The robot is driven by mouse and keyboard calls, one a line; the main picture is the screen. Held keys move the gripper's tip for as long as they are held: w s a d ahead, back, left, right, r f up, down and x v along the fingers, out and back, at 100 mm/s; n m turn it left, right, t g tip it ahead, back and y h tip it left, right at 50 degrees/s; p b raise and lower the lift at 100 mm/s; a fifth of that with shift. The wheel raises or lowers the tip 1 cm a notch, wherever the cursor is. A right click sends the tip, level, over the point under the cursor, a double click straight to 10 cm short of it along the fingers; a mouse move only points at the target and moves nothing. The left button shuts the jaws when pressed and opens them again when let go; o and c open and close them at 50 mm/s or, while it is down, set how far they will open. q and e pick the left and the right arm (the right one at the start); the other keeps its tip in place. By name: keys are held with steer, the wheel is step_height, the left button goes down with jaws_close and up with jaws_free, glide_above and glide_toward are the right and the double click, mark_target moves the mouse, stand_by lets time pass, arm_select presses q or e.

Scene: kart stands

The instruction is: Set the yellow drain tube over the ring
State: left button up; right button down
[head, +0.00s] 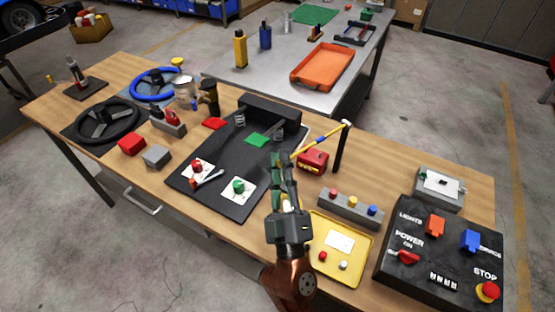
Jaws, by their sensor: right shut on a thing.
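The yellow drain tube (318,139) is a thin yellow rod with dark marks, slanting up to the right. My right gripper (281,160) is at its lower left end and shut on it; the fingers partly hide that end. The tube's upper right end is by the pale top of a black upright post (340,148). I cannot tell whether it touches the post. I cannot make out a ring clearly; the small pale piece at the post's top is too small to identify. My left gripper is not in view.
A red box (313,161) stands below the tube. A black tray (216,179) with cards and a green pad lies left of my gripper. A yellow tray (364,250), a grey button block (349,209) and a black control panel (440,265) stand at right.

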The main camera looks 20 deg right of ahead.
steer(key=shift+d+f, duration=0.15)
steer(key=shift+f, duration=0.1)
steer(key=c, duration=2)
jaws_free()
steer(key=shift+w, duration=0.1)
steer(key=shift+o, duration=0.5)
steer(key=shift+r, duration=0.1)
steer(key=v, duration=1.2)
